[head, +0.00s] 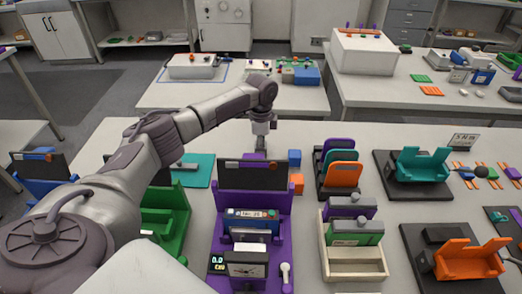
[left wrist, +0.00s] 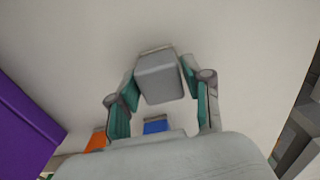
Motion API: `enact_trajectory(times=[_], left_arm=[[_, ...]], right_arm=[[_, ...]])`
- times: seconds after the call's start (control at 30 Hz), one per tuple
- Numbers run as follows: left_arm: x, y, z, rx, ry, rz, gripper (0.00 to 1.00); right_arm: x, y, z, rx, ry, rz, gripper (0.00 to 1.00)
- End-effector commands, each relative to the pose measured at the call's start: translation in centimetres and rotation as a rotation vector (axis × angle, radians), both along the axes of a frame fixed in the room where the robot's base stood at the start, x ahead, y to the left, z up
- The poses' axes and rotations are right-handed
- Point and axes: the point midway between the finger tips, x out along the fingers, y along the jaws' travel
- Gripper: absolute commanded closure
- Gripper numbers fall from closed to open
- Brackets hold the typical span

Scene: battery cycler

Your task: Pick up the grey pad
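The grey pad (left wrist: 160,78) is a small light grey block in the left wrist view, over the pale worktop. My left gripper (left wrist: 160,75) has its two teal-lined fingers on either side of the pad, and they appear to touch its sides. In the head view my left gripper (head: 261,150) points down at the worktop behind the purple cycler unit. The pad is hard to make out there, and I cannot tell whether it is clear of the surface. My right gripper is not in view.
A purple unit with a dark panel (head: 252,175) stands just in front of the gripper. Small blue (head: 294,158) and orange (head: 296,184) blocks lie close to its right. A rack of coloured plates (head: 340,172) stands further right. A teal mat (head: 197,172) lies left.

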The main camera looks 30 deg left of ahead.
Motion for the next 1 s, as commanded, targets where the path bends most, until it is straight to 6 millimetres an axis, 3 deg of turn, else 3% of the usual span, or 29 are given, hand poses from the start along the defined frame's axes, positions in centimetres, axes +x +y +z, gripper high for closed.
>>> enact_trajectory(times=[0.03, 0.2, 0.57, 0.83, 1.0], left_arm=[[0.0, 0.0, 0.0, 0.0, 0.0, 0.0, 0.64], [0.0, 0.0, 0.0, 0.0, 0.0, 0.0, 0.92], [0.1, 0.0, 0.5, 0.0, -0.002, 0.0, 0.93], [0.2, 0.0, 4.2, -0.001, -0.006, -0.001, 0.93], [1.3, -4.0, 6.2, -0.003, -0.005, -0.006, 0.93]], right_arm=[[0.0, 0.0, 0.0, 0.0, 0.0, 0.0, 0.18], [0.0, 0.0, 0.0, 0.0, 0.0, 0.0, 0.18], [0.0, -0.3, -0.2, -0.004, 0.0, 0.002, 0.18], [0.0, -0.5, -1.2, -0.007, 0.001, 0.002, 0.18], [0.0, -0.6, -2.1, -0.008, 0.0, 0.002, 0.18]])
